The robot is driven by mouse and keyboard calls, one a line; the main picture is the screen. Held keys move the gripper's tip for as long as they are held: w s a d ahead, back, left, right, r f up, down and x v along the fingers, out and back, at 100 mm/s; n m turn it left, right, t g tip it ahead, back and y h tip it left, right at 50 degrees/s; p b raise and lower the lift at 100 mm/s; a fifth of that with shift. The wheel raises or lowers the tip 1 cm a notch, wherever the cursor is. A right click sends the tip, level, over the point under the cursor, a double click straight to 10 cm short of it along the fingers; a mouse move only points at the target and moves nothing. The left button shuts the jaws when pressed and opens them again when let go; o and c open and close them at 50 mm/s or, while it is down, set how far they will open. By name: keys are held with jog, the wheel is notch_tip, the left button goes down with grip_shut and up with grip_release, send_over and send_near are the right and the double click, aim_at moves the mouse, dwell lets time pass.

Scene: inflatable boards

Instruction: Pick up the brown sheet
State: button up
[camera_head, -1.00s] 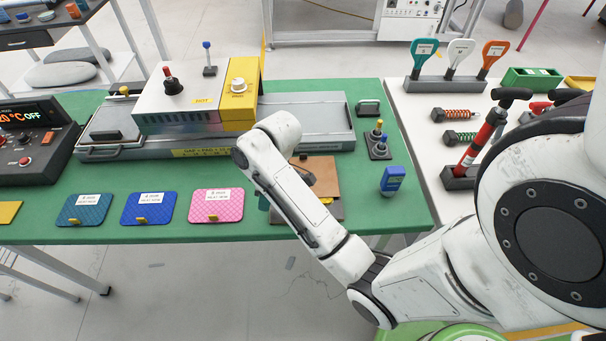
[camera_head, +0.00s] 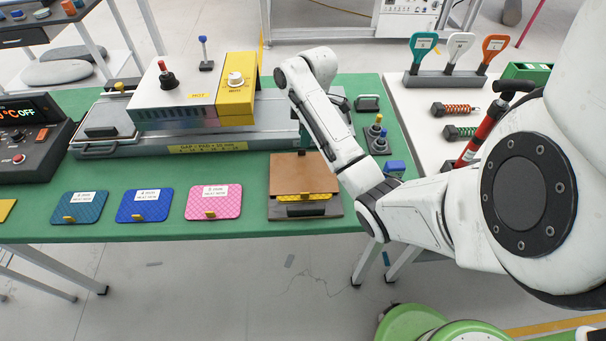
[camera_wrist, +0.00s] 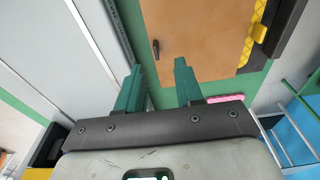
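The brown sheet (camera_head: 302,174) lies flat on a low holder with a dark front handle and a yellow strip, on the green table. In the wrist view the brown sheet (camera_wrist: 190,40) is at top centre, with a small dark knob on it. My gripper (camera_wrist: 158,72) is open and empty, its two green fingers apart, with the sheet beyond the right finger's tip. In the head view my gripper is mostly hidden behind my arm, near the back edge of the sheet.
The long grey press bed (camera_head: 225,135) with its white and yellow heating unit (camera_head: 190,95) stands behind the sheet. Blue (camera_head: 145,206) and pink (camera_head: 213,203) pads lie to the left. Switches (camera_head: 377,137) stand to the right.

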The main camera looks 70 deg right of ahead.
aim_at(303, 170)
jog(key=shift+w+d+f+p, duration=0.1)
jog(key=shift+w+f+p, duration=0.1)
jog(key=shift+f, duration=0.85)
jog(key=shift+w+f+p, duration=0.1)
jog(key=shift+f+p, duration=0.05)
jog(key=shift+f, duration=0.85)
jog(key=shift+w+d+f+p, duration=0.1)
jog(key=shift+f+p, duration=0.1)
jog(key=shift+f, duration=0.85)
jog(key=shift+c, duration=0.2)
grip_shut()
